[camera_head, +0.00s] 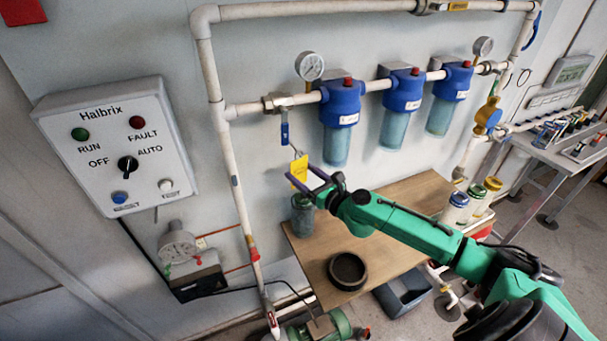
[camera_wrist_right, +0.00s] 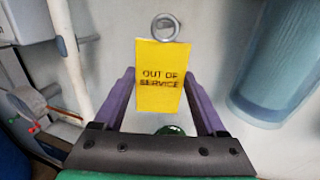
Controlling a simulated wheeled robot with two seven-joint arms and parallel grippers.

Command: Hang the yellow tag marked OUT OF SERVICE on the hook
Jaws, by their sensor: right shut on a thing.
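The yellow tag (camera_head: 299,168) is upright in front of the wall, left of the first blue filter housing and below the blue-handled valve. In the right wrist view the tag (camera_wrist_right: 160,95) faces me, reads OUT OF SERVICE and has a grey metal ring (camera_wrist_right: 165,27) at its top. My right gripper (camera_head: 301,175) is shut on the tag, with its purple fingers at the tag's two side edges; the fingers (camera_wrist_right: 160,76) also show in the wrist view. I cannot clearly make out the hook; a thin grey shape shows just above the tag. My left gripper is out of view.
The blue valve handle (camera_head: 285,133) hangs close above the tag. A blue filter housing (camera_head: 341,103) is close to the right, and a white vertical pipe (camera_head: 225,150) stands left.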

